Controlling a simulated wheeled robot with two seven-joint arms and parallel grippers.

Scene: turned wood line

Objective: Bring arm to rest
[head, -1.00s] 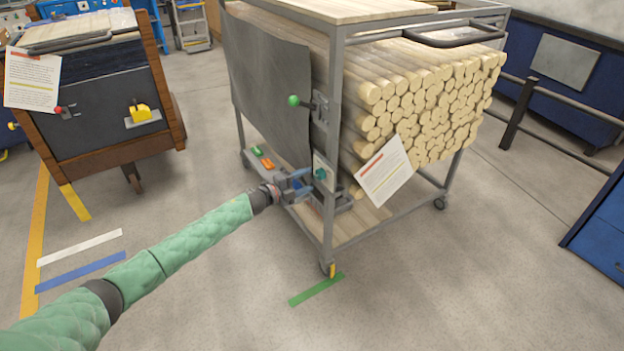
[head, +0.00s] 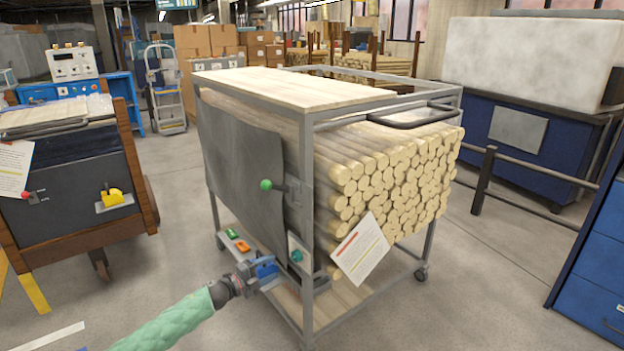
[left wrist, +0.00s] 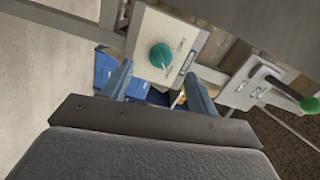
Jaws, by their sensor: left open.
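My left arm, in a green quilted sleeve (head: 172,322), reaches in from the bottom left of the head view. My left gripper (head: 277,264) is open beside the near post of the trolley (head: 306,180), close to a small panel with a teal knob (head: 297,256). In the left wrist view the two blue fingers (left wrist: 157,82) stand apart, with the teal knob (left wrist: 161,56) and its pale plate beyond and between them. I see nothing held between them. I cannot tell whether the fingers touch the plate. My right gripper is not in view.
The trolley carries stacked round wood rods (head: 390,180) and a green-tipped lever (head: 266,185). A paper sheet (head: 360,248) hangs at its front. A dark wood-framed cart (head: 75,165) stands left, blue cabinets (head: 595,270) right. Floor between the cart and trolley is clear.

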